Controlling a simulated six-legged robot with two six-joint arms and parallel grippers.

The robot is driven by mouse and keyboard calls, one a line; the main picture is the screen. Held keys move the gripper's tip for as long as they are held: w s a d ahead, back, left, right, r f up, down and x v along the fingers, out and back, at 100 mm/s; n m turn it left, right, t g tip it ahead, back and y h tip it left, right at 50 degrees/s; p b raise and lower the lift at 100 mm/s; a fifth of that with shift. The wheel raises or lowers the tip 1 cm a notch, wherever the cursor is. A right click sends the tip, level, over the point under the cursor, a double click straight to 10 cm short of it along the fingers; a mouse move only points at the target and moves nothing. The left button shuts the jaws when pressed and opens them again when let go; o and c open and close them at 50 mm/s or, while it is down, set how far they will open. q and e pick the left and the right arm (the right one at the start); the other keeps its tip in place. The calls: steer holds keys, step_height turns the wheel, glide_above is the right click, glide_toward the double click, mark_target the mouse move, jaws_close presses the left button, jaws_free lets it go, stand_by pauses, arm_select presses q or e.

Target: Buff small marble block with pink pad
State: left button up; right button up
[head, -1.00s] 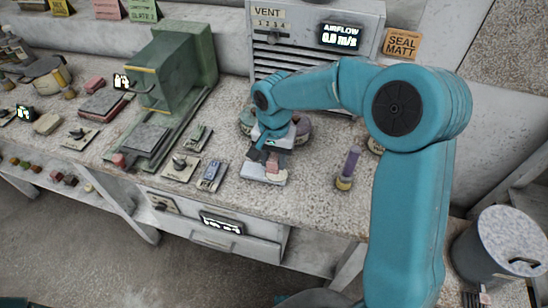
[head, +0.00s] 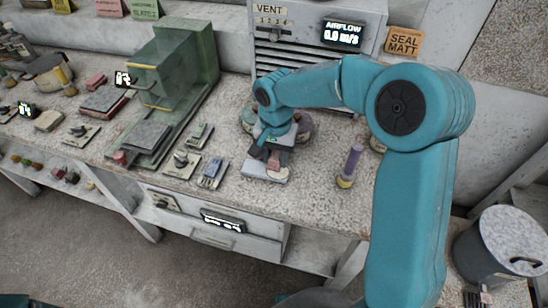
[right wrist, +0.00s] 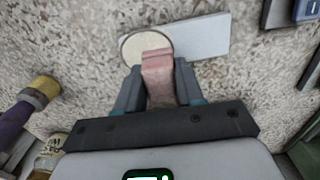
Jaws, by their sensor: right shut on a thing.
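My right gripper (head: 269,156) is shut on the pink pad (right wrist: 157,70); the pad also shows in the head view (head: 274,160). It points down at the bench. In the right wrist view, the pad's tip overlaps the edge of a round cream disc (right wrist: 136,46). A flat pale slab (right wrist: 205,37), which looks like the small marble block, lies right beside or under the disc. The slab also shows in the head view (head: 254,171). I cannot tell whether the pad touches either. My left gripper is not in view.
A purple-handled tool (head: 352,161) stands right of the gripper. Small tools on plates (head: 213,172) lie to its left, near a green machine (head: 183,68). The vent panel (head: 300,55) rises behind. A grey bin (head: 497,245) stands at the lower right.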

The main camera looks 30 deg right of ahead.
steer(key=shift+w+d+f, duration=0.1)
steer(key=shift+d, duration=0.05)
steer(key=shift+s+a+f+b, duration=0.1)
steer(key=shift+s+a+b, duration=0.1)
steer(key=shift+a+b, duration=0.1)
steer(key=shift+s+a, duration=0.55)
steer(key=shift+a, duration=0.05)
steer(key=shift+s+a+r, duration=0.1)
steer(key=shift+r, duration=0.15)
steer(key=shift+w+d+r+p, duration=0.25)
steer(key=shift+r+p, duration=0.05)
steer(key=shift+r, duration=0.1)
steer(key=shift+w+d+r+p, duration=0.2)
steer(key=shift+r+p, duration=0.1)
steer(key=shift+r, duration=0.1)
steer(key=shift+d+f, duration=0.1)
